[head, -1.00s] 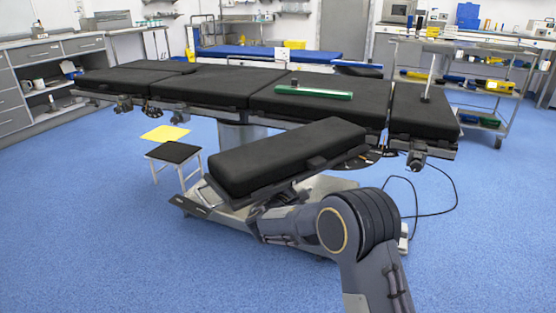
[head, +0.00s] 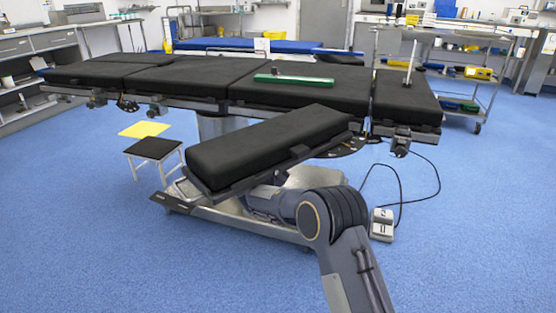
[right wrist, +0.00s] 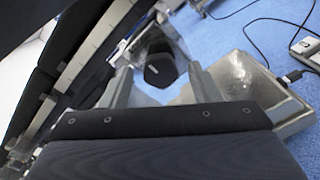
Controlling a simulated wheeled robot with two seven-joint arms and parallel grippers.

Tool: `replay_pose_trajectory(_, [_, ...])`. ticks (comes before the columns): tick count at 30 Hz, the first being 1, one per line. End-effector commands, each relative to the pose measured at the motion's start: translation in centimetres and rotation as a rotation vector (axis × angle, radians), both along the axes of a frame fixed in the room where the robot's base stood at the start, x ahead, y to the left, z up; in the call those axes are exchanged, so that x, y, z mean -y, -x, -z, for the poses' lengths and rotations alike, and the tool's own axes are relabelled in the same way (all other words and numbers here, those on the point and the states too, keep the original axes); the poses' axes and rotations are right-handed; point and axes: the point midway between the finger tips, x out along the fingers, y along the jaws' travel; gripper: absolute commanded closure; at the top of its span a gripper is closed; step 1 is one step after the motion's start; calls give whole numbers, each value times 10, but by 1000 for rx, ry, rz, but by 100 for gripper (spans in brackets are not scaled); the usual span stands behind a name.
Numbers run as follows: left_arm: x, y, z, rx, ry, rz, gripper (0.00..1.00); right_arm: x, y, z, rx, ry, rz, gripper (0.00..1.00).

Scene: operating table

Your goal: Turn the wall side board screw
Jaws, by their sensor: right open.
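The operating table (head: 195,77) has black pads. An angled black padded board (head: 262,145) sticks out from its near side. My right arm reaches in from the bottom, under this board, and its gripper is hidden there in the head view. In the right wrist view my right gripper (right wrist: 158,80) is open, with a grey finger on each side of a dark knob (right wrist: 160,70), which looks like the screw. I cannot tell whether the fingers touch it. My left gripper is not in view.
A metal base (head: 235,218) stands under the table. A foot pedal (head: 382,225) with a black cable lies right of my arm. A stool (head: 153,149) stands left of the base. A green object (head: 294,81) lies on the table. The blue floor in front is clear.

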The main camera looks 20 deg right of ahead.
Motion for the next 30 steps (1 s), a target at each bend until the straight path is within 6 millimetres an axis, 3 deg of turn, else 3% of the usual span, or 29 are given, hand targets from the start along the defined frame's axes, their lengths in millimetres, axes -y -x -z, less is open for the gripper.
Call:
replay_pose_trajectory(6, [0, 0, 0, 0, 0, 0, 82, 0, 0, 0, -1, 0, -1, 47])
replay_pose_trajectory(16, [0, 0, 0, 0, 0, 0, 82, 0, 0, 0, -1, 0, 1, 89])
replay_pose_trajectory(30, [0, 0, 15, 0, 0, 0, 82, 0, 0, 3, 71, -104, 1, 89])
